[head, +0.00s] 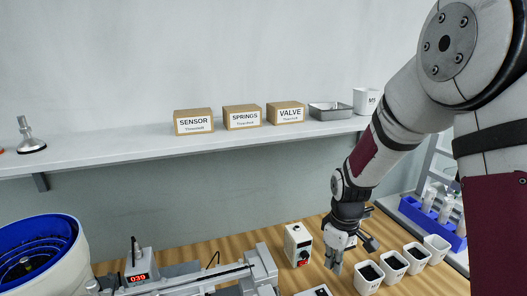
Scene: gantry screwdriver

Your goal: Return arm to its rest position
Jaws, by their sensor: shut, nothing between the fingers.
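My arm reaches in from the right side of the head view and bends down toward the wooden bench. My gripper (336,262) hangs at its lower end, pointing down, with its fingers together and nothing held. The exact height of the fingertips over the bench cannot be told.
A shelf (110,153) holds boxes marked SENSOR (193,122), SPRINGS (242,117) and VALVE (286,113), and a metal tray (331,112). A blue bowl feeder (40,255), a machine reading 039 (139,277) and a blue rack (430,222) stand lower down.

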